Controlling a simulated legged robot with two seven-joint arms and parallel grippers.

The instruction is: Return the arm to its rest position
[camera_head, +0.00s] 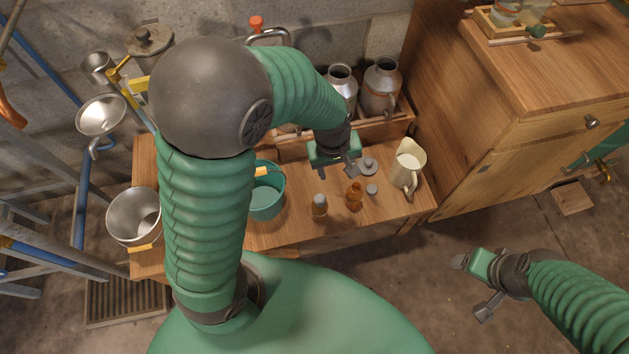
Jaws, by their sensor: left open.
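My left arm rises in the front left of the head view and bends over the wooden bench (290,232). Its green gripper (338,172) hangs above the bench, open, with nothing seen between the fingers. It is left of a small grey metal lid or cap (368,166) and above the amber bottles (354,195). My right gripper (472,287) is at the lower right, over bare floor, with its fingers spread apart and empty.
A teal pot (267,192) stands beside my left arm. A cream jug (406,167) is at the bench's right end. Metal cans (380,86) stand behind, and a steel bucket (134,217) at left.

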